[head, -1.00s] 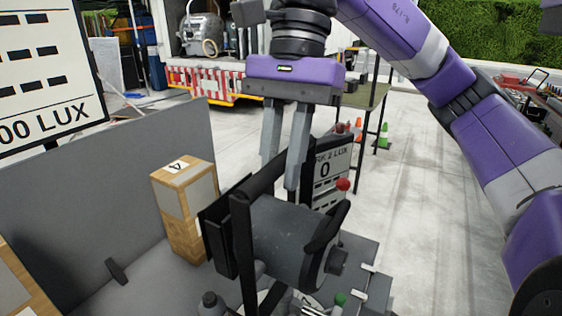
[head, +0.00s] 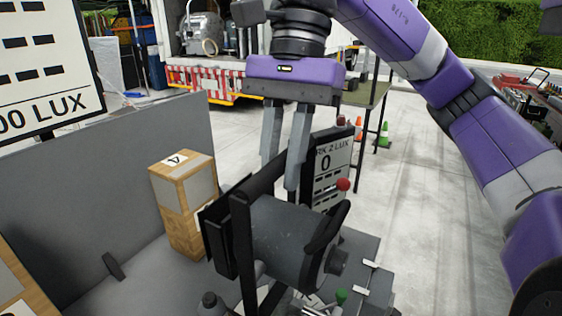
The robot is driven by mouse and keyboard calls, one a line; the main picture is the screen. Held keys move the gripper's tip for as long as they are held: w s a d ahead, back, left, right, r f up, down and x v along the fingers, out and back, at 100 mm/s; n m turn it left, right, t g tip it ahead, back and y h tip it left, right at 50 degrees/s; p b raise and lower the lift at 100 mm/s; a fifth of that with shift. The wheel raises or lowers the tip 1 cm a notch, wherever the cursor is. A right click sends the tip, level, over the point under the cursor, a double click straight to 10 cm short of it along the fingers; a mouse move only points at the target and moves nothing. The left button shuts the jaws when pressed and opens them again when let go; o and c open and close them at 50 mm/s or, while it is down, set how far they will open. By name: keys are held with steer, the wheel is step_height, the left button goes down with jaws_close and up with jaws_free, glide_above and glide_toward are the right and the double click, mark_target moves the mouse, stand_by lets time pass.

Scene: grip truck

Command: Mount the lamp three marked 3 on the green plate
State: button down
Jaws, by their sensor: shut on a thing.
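A grey drum-shaped lamp (head: 282,232) with black barn-door flaps and a black yoke hangs below my gripper (head: 281,178) in the head view. The gripper points down, with its two grey fingers shut on the lamp's upper black part; the exact contact is partly hidden. No number 3 is visible on the lamp. I cannot make out a green plate. A small green knob (head: 341,296) shows low down, below the lamp's right end.
A wooden box marked 4 (head: 184,205) stands left of the lamp, before a grey panel (head: 90,185). A black-framed LUX board (head: 328,170) stands behind the lamp. A grey deck with metal clips (head: 368,272) lies at lower right.

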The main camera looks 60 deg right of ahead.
stand_by(0.4)
steer(key=c, duration=1.2)
jaws_free()
steer(key=shift+f, duration=0.15)
steer(key=v, duration=0.8)
